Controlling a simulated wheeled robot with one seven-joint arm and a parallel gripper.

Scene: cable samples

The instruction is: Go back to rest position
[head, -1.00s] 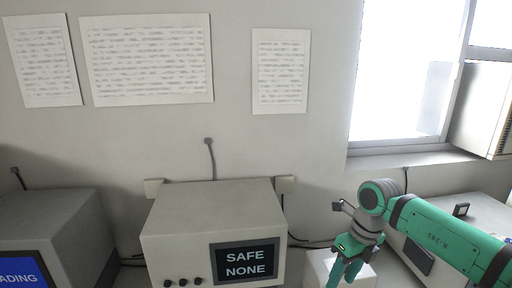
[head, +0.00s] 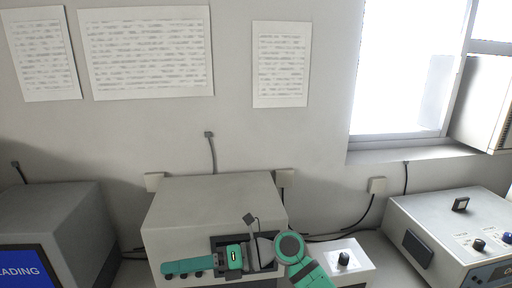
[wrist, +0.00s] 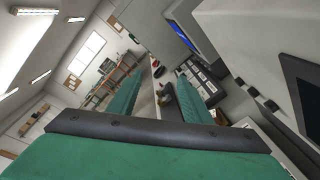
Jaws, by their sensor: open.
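My gripper (head: 168,268) is in the lower middle of the head view, in front of the grey middle machine (head: 215,200). Its green fingers point left and the green arm link (head: 305,272) comes in from below on the right. In the wrist view my gripper (wrist: 158,85) shows two green fingers spread apart, with nothing held between them. The gripper and wrist cover the machine's front panel, so its screen is mostly hidden.
A darker machine with a blue screen (head: 28,268) stands at the left. A small white box with a black knob (head: 344,259) and a larger grey instrument (head: 440,230) stand at the right. Black cables run along the wall. Benches and shelves show in the wrist view.

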